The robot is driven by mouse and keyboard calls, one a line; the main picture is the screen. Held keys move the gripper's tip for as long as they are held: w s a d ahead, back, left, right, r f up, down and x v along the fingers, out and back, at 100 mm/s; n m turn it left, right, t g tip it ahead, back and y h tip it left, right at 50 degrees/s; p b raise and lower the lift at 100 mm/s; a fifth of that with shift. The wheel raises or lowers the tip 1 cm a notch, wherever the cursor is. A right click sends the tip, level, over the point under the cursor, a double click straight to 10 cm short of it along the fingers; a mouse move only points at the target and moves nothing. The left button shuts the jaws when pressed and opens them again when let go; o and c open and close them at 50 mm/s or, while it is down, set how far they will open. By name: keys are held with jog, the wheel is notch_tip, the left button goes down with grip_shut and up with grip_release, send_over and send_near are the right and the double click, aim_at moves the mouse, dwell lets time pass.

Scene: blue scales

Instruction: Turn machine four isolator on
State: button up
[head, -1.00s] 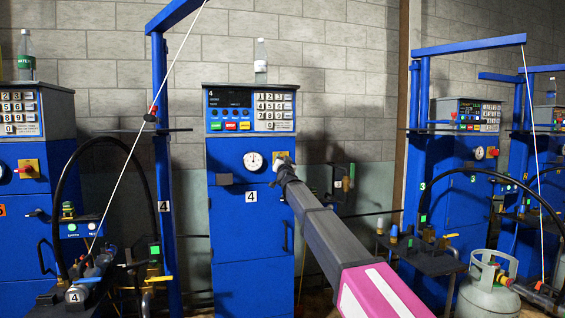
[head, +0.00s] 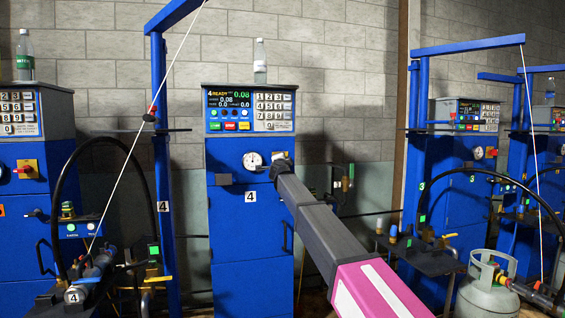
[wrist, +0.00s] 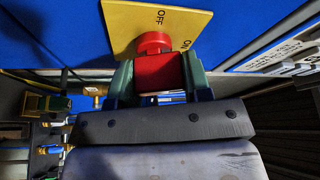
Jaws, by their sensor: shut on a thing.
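The machine four cabinet (head: 252,240) is blue and carries a "4" label. Its display (head: 228,99) is lit and reads "4 READY" with green and white figures. In the wrist view the isolator's yellow plate (wrist: 125,28), marked OFF and ON, sits tilted in the picture. Its red knob (wrist: 157,72) is between the green fingers of my gripper (wrist: 158,78), which is shut on it. In the head view my gripper (head: 281,163) is at the isolator, right of the round gauge (head: 252,161), and hides most of the isolator.
A clear bottle (head: 260,62) stands on top of the cabinet. A post (head: 161,180) with a slanted cord and a black hose stands to the left. Machine three (head: 440,185) and a grey gas cylinder (head: 483,285) are to the right.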

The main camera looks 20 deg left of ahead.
jog(key=m, duration=0.2)
jog(key=m+g, duration=0.1)
jog(key=m, duration=0.1)
jog(key=shift+d+f+g+h, duration=0.1)
jog(key=shift+g+h, duration=0.2)
dwell(0.5)
jog(key=o, duration=0.9)
jog(key=s, duration=0.3)
jog(key=s+d, duration=0.1)
jog(key=s, duration=0.6)
jog(key=shift+s+d, duration=0.3)
jog(key=shift+d, duration=0.05)
